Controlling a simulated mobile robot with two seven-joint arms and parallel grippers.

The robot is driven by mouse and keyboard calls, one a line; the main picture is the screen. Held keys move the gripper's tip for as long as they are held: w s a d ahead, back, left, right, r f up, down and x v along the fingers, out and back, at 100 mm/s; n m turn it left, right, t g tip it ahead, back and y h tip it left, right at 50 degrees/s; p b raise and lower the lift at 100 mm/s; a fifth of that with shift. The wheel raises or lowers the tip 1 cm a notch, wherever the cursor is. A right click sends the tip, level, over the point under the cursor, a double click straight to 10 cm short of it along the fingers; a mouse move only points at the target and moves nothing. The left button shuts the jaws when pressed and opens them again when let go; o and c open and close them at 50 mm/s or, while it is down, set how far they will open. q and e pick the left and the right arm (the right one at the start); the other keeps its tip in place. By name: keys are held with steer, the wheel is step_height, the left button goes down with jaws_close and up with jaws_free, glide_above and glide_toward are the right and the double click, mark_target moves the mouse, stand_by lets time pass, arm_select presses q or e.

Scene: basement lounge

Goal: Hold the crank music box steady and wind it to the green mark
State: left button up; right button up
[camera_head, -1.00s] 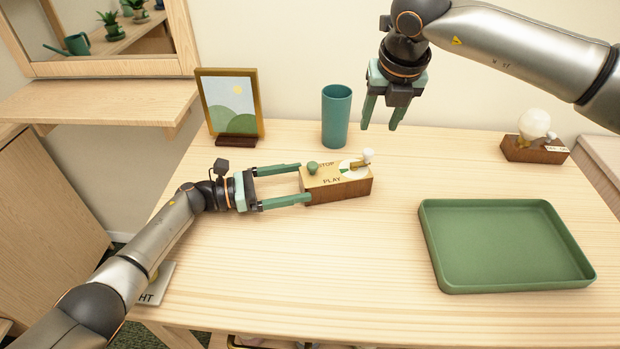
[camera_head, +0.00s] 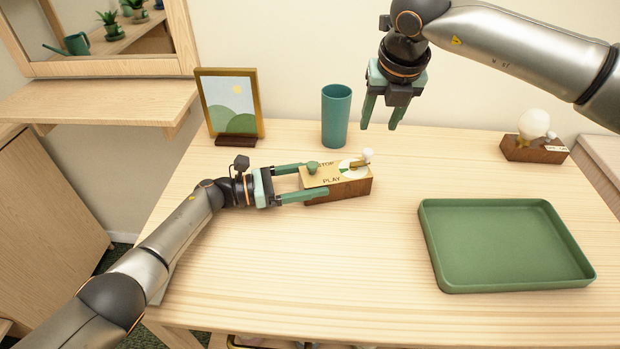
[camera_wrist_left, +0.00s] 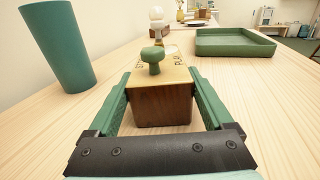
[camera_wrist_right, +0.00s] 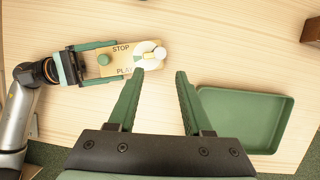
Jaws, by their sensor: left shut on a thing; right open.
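The crank music box (camera_head: 345,186) is a small wooden block lying on the table, lettered STOP and PLAY on top. It has a green knob (camera_head: 312,167), a white dial with a green part (camera_wrist_right: 146,50), and a crank with a white knob (camera_head: 368,154). My left gripper (camera_head: 314,180) is shut on the box's left end, one finger along each long side; the left wrist view shows the box end (camera_wrist_left: 163,105) between the fingers. My right gripper (camera_head: 380,126) is open and empty, raised behind and right of the box; the right wrist view looks down on the box.
A green tray (camera_head: 437,262) lies at the right. A teal cup (camera_head: 336,116) and a framed picture (camera_head: 231,104) stand behind the box. Another wooden block with a round white top (camera_head: 534,146) stands at the back right. The front middle of the table is clear.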

mark_target(368, 150)
arm_select(q)
steer(key=c, duration=0.9)
arm_select(e)
steer(key=shift+o, duration=0.6)
steer(key=a+m, duration=0.1)
steer(key=a+r+m+h, duration=0.1)
steer(key=m, duration=0.1)
steer(key=shift+a+r+m+h, duration=0.1)
steer(key=shift+m+h, duration=0.2)
steer(key=w+f+m, duration=0.1)
steer(key=f, duration=0.2)
steer(key=w+d+f+m, duration=0.1)
steer(key=f, duration=0.2)
steer(key=w+f+h, duration=0.1)
steer(key=f, duration=0.3)
steer(key=shift+w+d+f+m, duration=0.1)
steer(key=shift+w+d+m, duration=0.15)
steer(key=shift+d+m, duration=0.15)
jaws_close()
